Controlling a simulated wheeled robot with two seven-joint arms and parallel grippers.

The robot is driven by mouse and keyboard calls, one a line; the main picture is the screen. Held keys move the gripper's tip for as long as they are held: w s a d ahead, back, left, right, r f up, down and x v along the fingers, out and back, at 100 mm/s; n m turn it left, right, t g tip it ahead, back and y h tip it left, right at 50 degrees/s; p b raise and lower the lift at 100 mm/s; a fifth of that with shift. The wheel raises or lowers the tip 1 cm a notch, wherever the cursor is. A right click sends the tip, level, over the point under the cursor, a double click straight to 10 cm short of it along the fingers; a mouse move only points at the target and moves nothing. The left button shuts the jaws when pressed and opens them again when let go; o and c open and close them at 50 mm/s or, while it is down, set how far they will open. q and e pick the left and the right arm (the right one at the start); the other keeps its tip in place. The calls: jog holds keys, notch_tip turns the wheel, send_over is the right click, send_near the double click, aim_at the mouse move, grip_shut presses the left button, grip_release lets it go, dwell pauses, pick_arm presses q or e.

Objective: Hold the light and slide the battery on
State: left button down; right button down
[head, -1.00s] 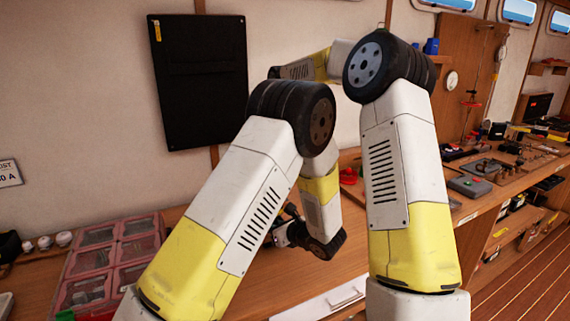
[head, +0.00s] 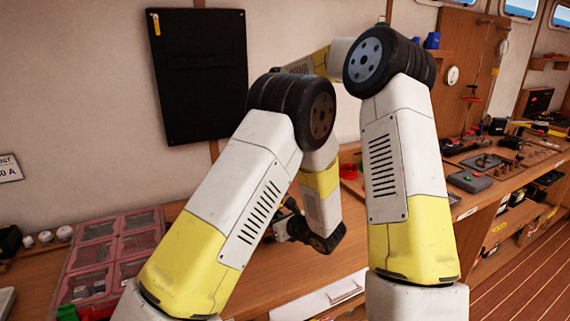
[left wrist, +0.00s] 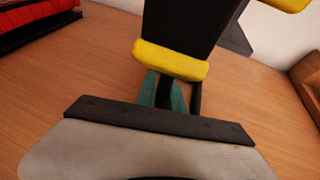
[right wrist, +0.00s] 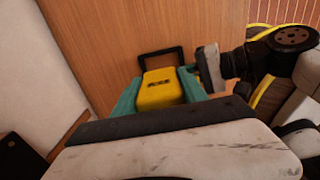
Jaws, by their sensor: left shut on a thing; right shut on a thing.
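The battery is a yellow block (right wrist: 160,88), between teal sides in the right wrist view. In the left wrist view a yellow band with a black block (left wrist: 183,22) stands beyond a teal part (left wrist: 150,88). My left gripper (right wrist: 210,68) is shut on the light, at its right side in the right wrist view. I cannot tell whether battery and light are joined. My arms hide both in the head view.
A wooden bench (head: 260,270) runs below my arms. A compartment box with pinkish lids (head: 110,250) stands at the left. A black panel (head: 198,75) hangs on the wall. Tools and a grey box (head: 469,181) lie on the bench at the right.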

jog(key=shift+f, duration=1.1)
dwell(0.7)
jog(key=c, duration=0.6)
grip_release()
jog(key=shift+o, duration=0.2)
notch_tip(320, 180, up, 12)
jog(key=shift+f, duration=0.1)
pick_arm(q)
jog(key=c, duration=1.4)
grip_release()
jog(key=shift+o, duration=0.2)
